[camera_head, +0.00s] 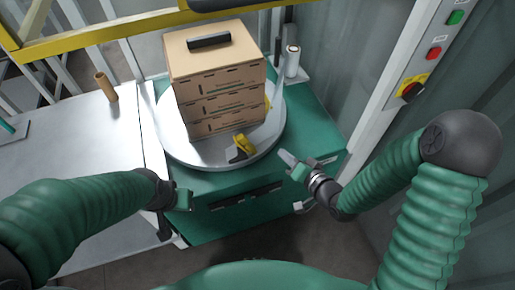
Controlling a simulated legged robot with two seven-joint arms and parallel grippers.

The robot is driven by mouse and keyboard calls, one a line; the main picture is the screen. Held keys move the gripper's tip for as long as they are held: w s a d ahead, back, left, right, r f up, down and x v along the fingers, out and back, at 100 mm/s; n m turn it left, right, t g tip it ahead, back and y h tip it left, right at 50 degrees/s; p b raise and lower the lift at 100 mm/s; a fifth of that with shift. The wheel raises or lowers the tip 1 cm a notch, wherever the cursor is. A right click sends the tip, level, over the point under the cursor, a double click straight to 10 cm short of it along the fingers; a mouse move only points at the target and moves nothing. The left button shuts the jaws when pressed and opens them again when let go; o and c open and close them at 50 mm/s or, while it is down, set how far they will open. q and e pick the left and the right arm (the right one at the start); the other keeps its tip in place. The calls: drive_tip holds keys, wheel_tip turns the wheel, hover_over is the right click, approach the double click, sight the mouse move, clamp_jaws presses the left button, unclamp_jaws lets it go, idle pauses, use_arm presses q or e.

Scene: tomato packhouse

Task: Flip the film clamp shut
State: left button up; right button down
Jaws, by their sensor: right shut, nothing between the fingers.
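The film clamp (243,144), a small yellow piece with a dark part, sits on the front of the round grey turntable (190,150). It stands just in front of the stack of cartons. Its yellow part looks tilted; I cannot tell clearly whether it is open or shut. My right gripper (288,160) is shut and empty, to the right of the clamp and apart from it, near the turntable's front right rim. My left gripper (182,199) is at the front left of the green base, away from the clamp; its fingers are too small to read.
Stacked brown cartons (220,90) stand on the turntable, with a black handle-like object (208,41) on top. A white film roll (292,62) stands behind right. A white table (60,165) holds a brown tube (106,87). A yellow rail and a button post (395,80) flank the space.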

sight(243, 145)
drive_tip(key=w+a+t+b, duration=0.1)
drive_tip(key=w+a+b, duration=0.1)
drive_tip(key=a+b, duration=0.1)
drive_tip(key=w+a+f+m+y+b, duration=0.1)
drive_tip(key=w+a+b, duration=0.2)
drive_tip(key=b, duration=0.2)
drive_tip(key=w+a+m+t+b, duration=0.1)
drive_tip(key=w+a+b, duration=0.2)
drive_tip(key=b, duration=0.2)
drive_tip(key=shift+a+f+t+y, duration=0.3)
drive_tip(key=shift+a+f, duration=0.05)
use_arm(q)
drive_tip(key=s+x, duration=0.3)
drive_tip(key=x, duration=1.1)
drive_tip(key=shift+d+f, duration=0.2)
drive_tip(key=shift+f, duration=0.25)
